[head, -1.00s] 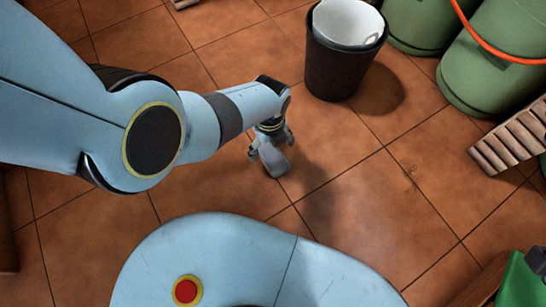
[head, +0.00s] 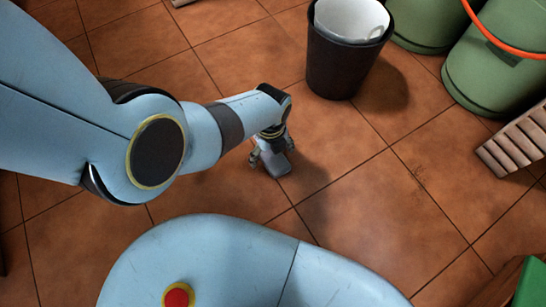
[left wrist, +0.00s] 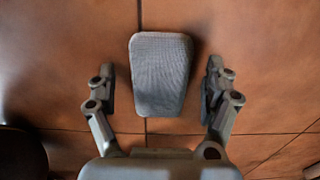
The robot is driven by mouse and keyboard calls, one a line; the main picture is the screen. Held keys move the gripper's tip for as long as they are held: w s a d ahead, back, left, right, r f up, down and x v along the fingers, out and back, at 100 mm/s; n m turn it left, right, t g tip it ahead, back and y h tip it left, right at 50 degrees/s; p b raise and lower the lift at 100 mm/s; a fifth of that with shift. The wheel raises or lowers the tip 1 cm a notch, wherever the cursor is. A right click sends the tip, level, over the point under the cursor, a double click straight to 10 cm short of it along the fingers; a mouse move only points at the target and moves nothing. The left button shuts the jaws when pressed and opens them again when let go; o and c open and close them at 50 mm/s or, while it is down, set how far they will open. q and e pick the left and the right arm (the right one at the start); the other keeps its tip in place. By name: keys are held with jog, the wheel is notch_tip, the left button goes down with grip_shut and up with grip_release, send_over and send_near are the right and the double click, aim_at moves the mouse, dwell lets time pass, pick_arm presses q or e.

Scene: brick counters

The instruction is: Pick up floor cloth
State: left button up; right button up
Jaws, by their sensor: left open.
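The floor cloth (left wrist: 160,75) is a grey, woven, folded-looking piece on the tiled floor. In the left wrist view it lies between the two open fingers of my left gripper (left wrist: 160,92), with a gap on either side. In the head view the cloth (head: 278,166) shows partly below my left gripper (head: 272,157), which points down at it and hides its upper part. I cannot tell the exact height of the fingers above the floor. My right gripper is in neither view.
A dark bin (head: 343,62) with a white container (head: 350,18) in it stands beyond the gripper. Green gas cylinders (head: 495,75) with an orange hose stand at the upper right. A slatted wooden piece (head: 515,143) lies at the right. The floor in the middle right is clear.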

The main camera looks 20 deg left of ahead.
pick_arm(q)
jog(key=shift+c, duration=0.4)
jog(key=c, duration=1.1)
jog(key=shift+c, duration=0.2)
